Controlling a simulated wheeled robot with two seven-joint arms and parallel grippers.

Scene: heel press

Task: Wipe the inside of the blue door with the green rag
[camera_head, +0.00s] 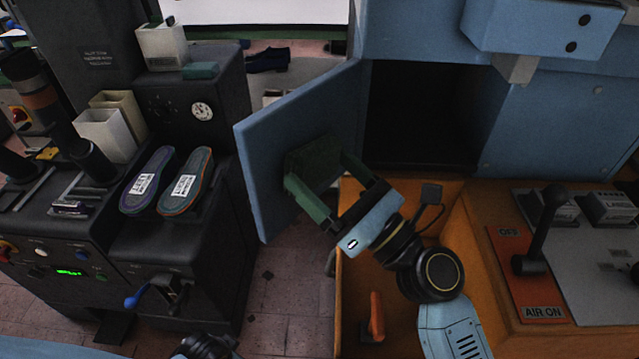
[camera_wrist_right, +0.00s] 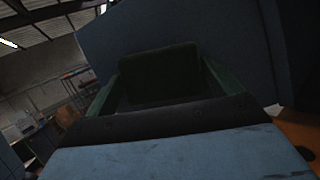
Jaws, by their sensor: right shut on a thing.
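The blue door (camera_head: 268,135) stands swung open to the left of the dark opening in the blue machine, with its inner face toward my right arm. It also fills much of the right wrist view (camera_wrist_right: 225,50). My right gripper (camera_head: 322,185) is shut on the dark green rag (camera_head: 316,160), which is spread flat between the fingers. The rag is at the middle of the door's inner face and seems to lie against it; exact contact is hard to tell. The rag also shows in the right wrist view (camera_wrist_right: 158,75). My left gripper is out of view.
A control panel with a black lever (camera_head: 535,235) is at right. At left stands a dark machine (camera_head: 195,250) with two insoles (camera_head: 185,180). Floor shows between them.

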